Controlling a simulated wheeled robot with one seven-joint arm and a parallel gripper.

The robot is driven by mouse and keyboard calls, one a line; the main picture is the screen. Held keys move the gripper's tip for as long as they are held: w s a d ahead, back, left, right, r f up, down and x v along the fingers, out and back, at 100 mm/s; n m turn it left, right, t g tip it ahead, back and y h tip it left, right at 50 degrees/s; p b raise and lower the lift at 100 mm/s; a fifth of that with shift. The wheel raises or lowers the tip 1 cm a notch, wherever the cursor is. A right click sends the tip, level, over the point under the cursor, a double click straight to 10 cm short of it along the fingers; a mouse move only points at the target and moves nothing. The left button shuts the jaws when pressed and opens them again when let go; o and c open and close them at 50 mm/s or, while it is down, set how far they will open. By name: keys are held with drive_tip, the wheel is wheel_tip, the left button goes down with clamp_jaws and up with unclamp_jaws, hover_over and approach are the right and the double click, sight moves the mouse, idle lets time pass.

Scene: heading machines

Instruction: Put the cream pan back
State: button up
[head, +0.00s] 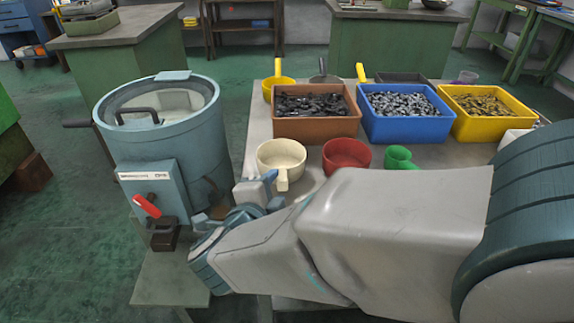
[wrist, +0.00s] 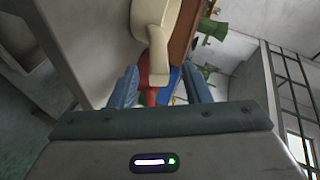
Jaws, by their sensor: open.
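The cream pan (head: 281,154) stands on the table at its front left, its short handle toward me. In the wrist view, the cream pan (wrist: 143,22) is at the top, with its handle pointing down the picture between my fingers. My gripper (head: 268,190) is open just in front of the pan, close to its handle. In the wrist view my gripper (wrist: 159,72) has a finger on either side of the handle, with gaps visible. I cannot tell how deep the handle sits between the fingers.
Brown (head: 316,127), blue (head: 405,128) and yellow (head: 493,126) bins of small parts stand behind. A blue-grey drum machine (head: 205,135) stands close on the left.

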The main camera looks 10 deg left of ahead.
drive_tip(key=p+v, duration=0.1)
drive_tip(key=v, duration=0.6)
